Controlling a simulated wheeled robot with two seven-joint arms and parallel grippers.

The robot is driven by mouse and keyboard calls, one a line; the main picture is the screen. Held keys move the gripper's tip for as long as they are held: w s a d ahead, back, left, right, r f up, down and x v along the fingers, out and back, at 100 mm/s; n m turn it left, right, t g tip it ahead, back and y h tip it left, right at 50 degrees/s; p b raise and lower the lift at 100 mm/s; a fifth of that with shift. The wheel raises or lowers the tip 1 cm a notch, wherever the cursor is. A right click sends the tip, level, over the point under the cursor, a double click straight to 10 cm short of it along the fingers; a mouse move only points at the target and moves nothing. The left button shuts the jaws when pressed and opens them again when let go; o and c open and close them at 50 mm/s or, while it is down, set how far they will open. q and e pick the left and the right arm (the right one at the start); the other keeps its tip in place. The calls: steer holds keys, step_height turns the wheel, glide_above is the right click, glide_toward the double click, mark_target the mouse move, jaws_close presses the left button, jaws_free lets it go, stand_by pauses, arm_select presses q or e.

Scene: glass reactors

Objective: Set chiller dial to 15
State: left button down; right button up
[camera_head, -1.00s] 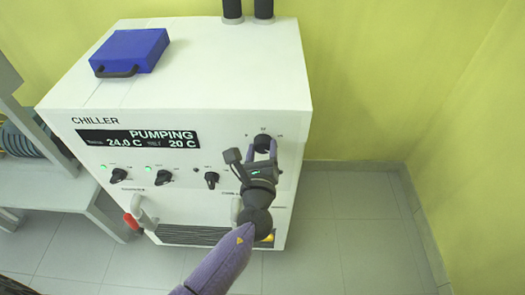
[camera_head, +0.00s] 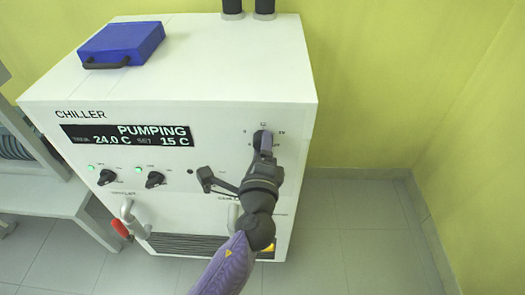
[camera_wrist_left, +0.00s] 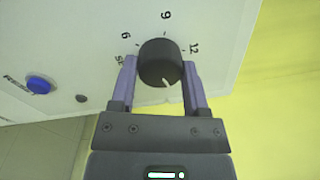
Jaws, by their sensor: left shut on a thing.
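The chiller (camera_head: 205,85) is a white cabinet with a black display (camera_head: 127,135) reading "PUMPING", 24.0 C and a set value of 15 C. Its black round dial (camera_head: 263,137) is at the upper right of the front panel, partly hidden by my left gripper (camera_head: 262,148). In the left wrist view the dial (camera_wrist_left: 160,62) sits between the two purple fingers, which are shut on its sides. A pale pointer mark shows on the dial's lower edge. Numbers around it include 6, 9 and 12. My right gripper is not in view.
A blue case (camera_head: 120,44) lies on top of the chiller, with dark pipes (camera_head: 264,8) at the back. Black knobs (camera_head: 155,179) and a red-handled valve (camera_head: 121,228) are on the front. Open floor (camera_head: 350,235) lies to the right.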

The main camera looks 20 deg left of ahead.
arm_select(q)
steer(key=shift+f+n+b, duration=0.1)
steer(key=shift+n+b, duration=0.2)
steer(key=shift+n, duration=0.3)
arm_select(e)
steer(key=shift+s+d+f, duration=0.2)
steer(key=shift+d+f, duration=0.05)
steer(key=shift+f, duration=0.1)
arm_select(q)
steer(key=shift+n, duration=0.3)
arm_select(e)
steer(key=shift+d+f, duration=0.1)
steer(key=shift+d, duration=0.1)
arm_select(q)
steer(key=c, duration=0.5)
jaws_free()
steer(key=o, duration=0.4)
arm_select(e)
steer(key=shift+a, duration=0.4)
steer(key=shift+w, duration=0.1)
